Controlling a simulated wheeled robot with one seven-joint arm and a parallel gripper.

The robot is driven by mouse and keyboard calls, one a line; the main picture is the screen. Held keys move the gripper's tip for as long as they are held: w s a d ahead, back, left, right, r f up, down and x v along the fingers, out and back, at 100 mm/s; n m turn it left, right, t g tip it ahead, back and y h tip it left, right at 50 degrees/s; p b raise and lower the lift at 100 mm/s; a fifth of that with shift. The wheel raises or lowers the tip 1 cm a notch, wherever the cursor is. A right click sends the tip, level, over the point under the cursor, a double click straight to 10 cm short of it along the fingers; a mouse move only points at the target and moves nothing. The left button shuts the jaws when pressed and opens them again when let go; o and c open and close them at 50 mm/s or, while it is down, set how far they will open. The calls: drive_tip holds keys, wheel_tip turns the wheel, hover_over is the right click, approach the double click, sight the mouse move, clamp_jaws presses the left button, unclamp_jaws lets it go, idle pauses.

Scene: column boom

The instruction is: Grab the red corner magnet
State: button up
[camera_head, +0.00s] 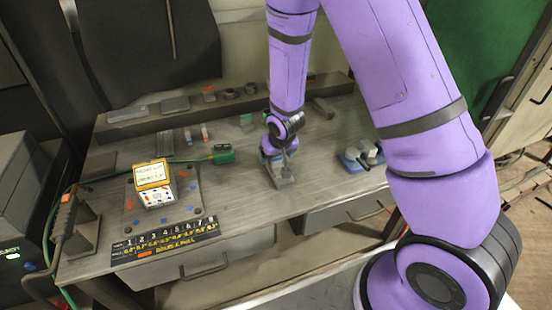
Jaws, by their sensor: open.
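My gripper (276,173) points down at the middle of the workbench (245,200), at the end of my purple arm. It is open, and its fingers are small and partly lost against grey and bluish pieces under the wrist. I cannot make out anything red between them. I cannot tell which piece is the red corner magnet. Small red candidates are a red-and-white piece (205,131) left of and behind the gripper, and a reddish piece (209,94) on the rear shelf.
A green clamp (222,154) with a cable lies left of the gripper. A plate (185,208) carries a yellow-edged box (152,176). A numbered black strip (165,241) lies along the front edge. A blue-based item (361,156) with pale round parts stands to the right. The bench's front middle is clear.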

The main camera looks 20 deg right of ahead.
drive_tip(key=shift+f, duration=0.1)
drive_tip(key=c, duration=1.2)
